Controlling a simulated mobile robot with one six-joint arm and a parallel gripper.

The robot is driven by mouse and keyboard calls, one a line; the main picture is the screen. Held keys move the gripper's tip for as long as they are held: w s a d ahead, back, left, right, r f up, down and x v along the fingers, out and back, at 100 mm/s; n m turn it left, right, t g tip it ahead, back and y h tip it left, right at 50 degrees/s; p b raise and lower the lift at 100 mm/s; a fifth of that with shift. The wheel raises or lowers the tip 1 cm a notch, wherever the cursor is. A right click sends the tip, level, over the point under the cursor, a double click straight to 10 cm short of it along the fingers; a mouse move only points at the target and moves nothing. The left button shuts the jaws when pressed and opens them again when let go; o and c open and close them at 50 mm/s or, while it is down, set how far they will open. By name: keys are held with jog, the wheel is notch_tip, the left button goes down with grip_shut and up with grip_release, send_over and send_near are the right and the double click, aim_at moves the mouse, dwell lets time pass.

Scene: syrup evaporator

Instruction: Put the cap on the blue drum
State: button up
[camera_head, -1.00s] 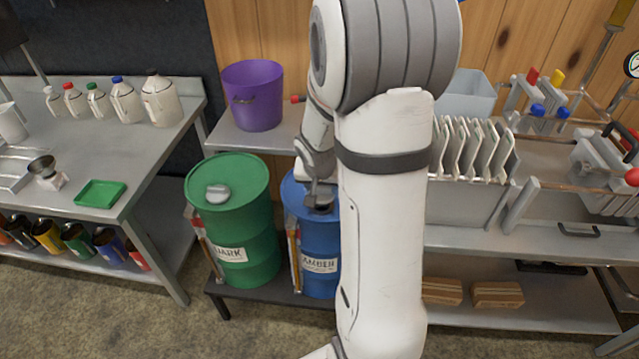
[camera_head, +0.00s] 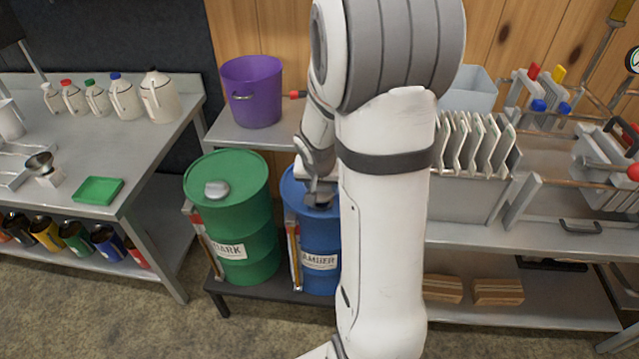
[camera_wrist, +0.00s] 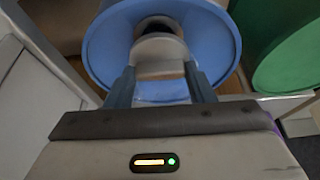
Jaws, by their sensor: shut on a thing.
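The blue drum (camera_head: 319,240) stands on a low dark stand, labelled AMBER, partly hidden behind my arm. Its blue top (camera_wrist: 105,48) fills the upper middle of the wrist view. My gripper (camera_head: 318,199) is over the drum's top, pointing down. In the wrist view my gripper (camera_wrist: 162,80) is shut on a grey round cap (camera_wrist: 160,52), held between its two fingers. The cap is over the drum's top; a dark round area shows at its far side. I cannot tell whether the cap touches the drum.
A green drum (camera_head: 240,225) with a grey cap on top stands close to the left. A purple bucket (camera_head: 254,95) is on the shelf behind. A metal table (camera_head: 150,130) with jugs is at the left. The evaporator bench (camera_head: 470,235) is at the right.

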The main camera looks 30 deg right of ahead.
aim_at(320, 191)
jog(key=shift+f+b, duration=1.4)
jog(key=shift+b, duration=0.5)
dwell(0.9)
jog(key=shift+f+b, duration=0.1)
jog(key=shift+b, duration=0.45)
jog(key=m+g+h+b, duration=0.1)
jog(key=m+b, duration=0.2)
jog(key=b, duration=0.3)
jog(key=shift+w+b, duration=0.15)
jog(key=shift+b, duration=0.15)
jog(key=shift+m+b, duration=0.45)
jog(key=shift+m, duration=0.05)
jog(key=shift+a+m+b, duration=0.1)
jog(key=shift+m+b, duration=0.3)
jog(key=shift+b, duration=0.1)
jog(key=shift+m+g+b, duration=0.3)
jog(key=shift+m, duration=0.1)
